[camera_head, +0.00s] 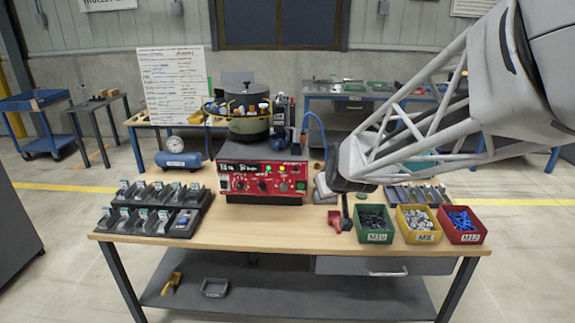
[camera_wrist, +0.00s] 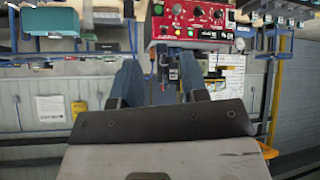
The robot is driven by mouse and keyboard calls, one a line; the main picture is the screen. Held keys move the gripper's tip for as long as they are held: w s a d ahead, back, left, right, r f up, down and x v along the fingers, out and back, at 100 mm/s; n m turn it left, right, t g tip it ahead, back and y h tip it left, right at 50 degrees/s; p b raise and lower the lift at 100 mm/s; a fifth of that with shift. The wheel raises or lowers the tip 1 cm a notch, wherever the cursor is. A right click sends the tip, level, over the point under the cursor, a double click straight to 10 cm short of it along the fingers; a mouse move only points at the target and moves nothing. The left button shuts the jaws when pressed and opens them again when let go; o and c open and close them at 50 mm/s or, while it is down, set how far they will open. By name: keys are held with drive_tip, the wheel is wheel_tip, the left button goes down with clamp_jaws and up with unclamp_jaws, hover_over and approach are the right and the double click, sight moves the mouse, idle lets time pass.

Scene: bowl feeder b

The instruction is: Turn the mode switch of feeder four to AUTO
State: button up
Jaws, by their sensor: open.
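A feeder with a red control panel (camera_head: 262,184) stands at the back middle of the wooden table, with a round bowl (camera_head: 247,122) on top. The panel front carries several dark knobs, lit buttons and white labels. The lettering is too small to read, so I cannot tell which knob is the mode switch or where it points. The red panel (camera_wrist: 185,25) also shows at the top of the wrist view. My gripper (camera_wrist: 158,78) is open and empty, its fingers apart. In the head view my gripper (camera_head: 346,208) is right of the panel, not touching it.
Green (camera_head: 374,224), yellow (camera_head: 418,224) and red (camera_head: 461,225) bins of small parts stand at the front right. The table's front middle is clear.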

drive_tip(key=w+a+f+n+t, duration=0.1)
drive_tip(key=w+a+f+t, duration=0.1)
drive_tip(key=w+a+f, duration=0.5)
drive_tip(key=w+a+f+n+t, duration=0.1)
drive_tip(key=w+a+f+t, duration=0.15)
drive_tip(key=w+a, duration=0.45)
drive_tip(key=w+a+f+n+t, duration=0.15)
drive_tip(key=w+a+f, duration=0.35)
drive_tip(key=w, duration=0.6)
drive_tip(key=n+t+h, duration=0.1)
drive_tip(key=t+h, duration=0.1)
drive_tip(key=t, duration=0.1)
approach(261, 190)
drive_tip(key=w, duration=0.1)
drive_tip(key=shift+w, duration=0.15)
drive_tip(key=shift+w, duration=0.1)
drive_tip(key=shift+w, duration=3.8)
clamp_jaws()
